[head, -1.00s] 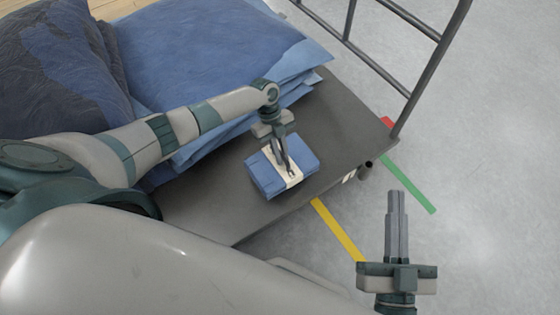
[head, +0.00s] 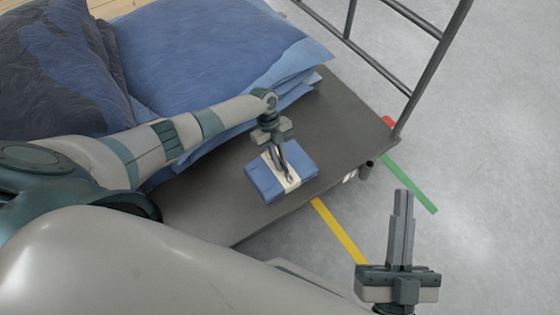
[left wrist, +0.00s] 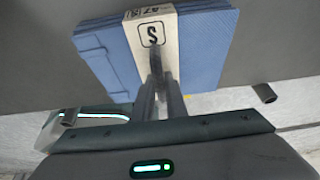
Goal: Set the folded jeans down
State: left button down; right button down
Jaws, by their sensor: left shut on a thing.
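The folded jeans (head: 262,183) are a small blue bundle with a cream paper band (head: 276,172) around it. They are at the grey deck (head: 215,205) of the cart, near its front edge; I cannot tell whether they touch it. My left gripper (head: 288,174) is above them, its fingers shut on the bundle at the band. In the left wrist view the jeans (left wrist: 205,50) show ahead of the fingers (left wrist: 160,95), with a boxed "S" on the band. My right gripper (head: 404,194) is shut and empty over the floor at the lower right.
Large blue bags (head: 210,60) and a dark bag (head: 60,70) fill the back left of the cart. A metal rail (head: 430,65) rises at its right end. Yellow (head: 338,230) and green (head: 410,185) strips mark the floor. Bare deck lies right of the jeans.

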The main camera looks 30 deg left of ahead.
jog(key=shift+r, duration=0.15)
pick_arm(q)
jog(key=c, duration=1.8)
grip_release()
jog(key=shift+o, duration=0.2)
pick_arm(e)
jog(key=shift+d+r, duration=0.1)
pick_arm(q)
jog(key=shift+r, duration=0.1)
